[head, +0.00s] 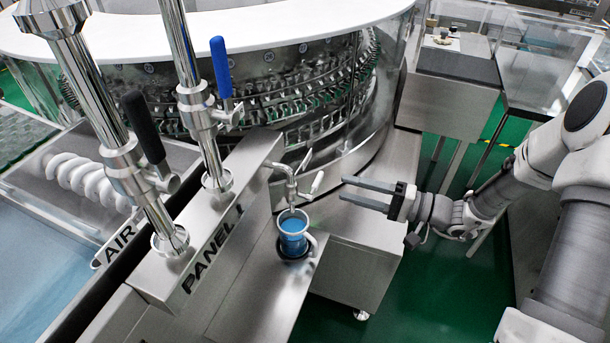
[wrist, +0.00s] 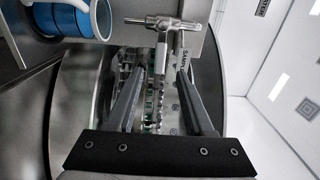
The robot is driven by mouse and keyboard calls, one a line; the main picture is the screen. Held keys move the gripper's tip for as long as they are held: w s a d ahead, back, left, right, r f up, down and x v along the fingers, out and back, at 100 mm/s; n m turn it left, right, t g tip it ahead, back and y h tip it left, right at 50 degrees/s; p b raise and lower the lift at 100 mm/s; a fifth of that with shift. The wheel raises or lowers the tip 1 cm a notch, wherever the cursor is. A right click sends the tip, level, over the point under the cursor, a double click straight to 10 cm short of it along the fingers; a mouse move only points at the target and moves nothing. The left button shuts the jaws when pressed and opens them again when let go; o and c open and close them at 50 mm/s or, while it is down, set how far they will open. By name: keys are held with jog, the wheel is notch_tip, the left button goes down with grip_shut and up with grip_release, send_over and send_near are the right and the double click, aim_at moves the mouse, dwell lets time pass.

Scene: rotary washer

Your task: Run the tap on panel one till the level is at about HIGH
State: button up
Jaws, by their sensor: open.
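Panel one (head: 222,238) is a steel box lettered "PANEL 1". A small steel tap (head: 290,181) with a lever handle (head: 317,183) sticks out from its right side. A blue cup with a white rim and handle (head: 293,235) stands under the spout on a steel ledge. The level inside it cannot be made out. My gripper (head: 366,193) is open and empty, to the right of the tap and apart from it. In the wrist view, the tap (wrist: 160,24) shows beyond my open fingers (wrist: 157,92), with the blue cup (wrist: 65,18) at upper left.
Two steel pipes with valves, one with a blue lever (head: 221,68) and one with a black lever (head: 143,127), rise on the left. The round washer (head: 290,85) stands behind the tap. Green floor (head: 440,270) is open below my arm.

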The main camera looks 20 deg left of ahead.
aim_at(316, 180)
jog(key=a, duration=0.7)
jog(key=w+a, duration=0.1)
jog(key=a, duration=0.3)
grip_shut()
dwell(1.1)
